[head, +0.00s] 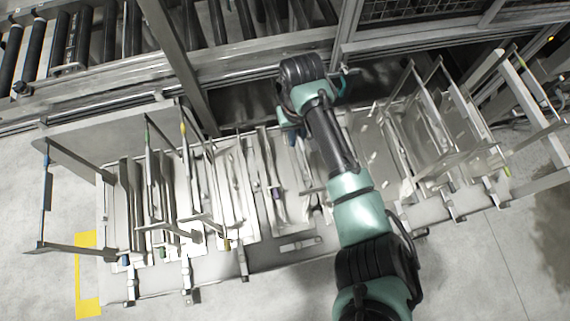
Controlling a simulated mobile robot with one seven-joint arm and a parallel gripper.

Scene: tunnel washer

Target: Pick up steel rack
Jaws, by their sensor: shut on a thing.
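Several steel racks with upright bars and small coloured tags stand on a long pale table (205,275). One steel rack (150,185) is at the left, and another steel rack (440,130) is at the right. My arm reaches up over the middle of the table. My gripper (292,132) is at the table's back edge, mostly hidden under my wrist. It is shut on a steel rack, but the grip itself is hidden. I cannot tell exactly which bars belong to the held rack.
A roller conveyor (110,35) with a metal frame runs along the back, and a post (185,65) rises near the table's back edge. Tall rack bars crowd both sides of my arm. The floor (480,270) in front is clear, with a yellow marking (87,290) at left.

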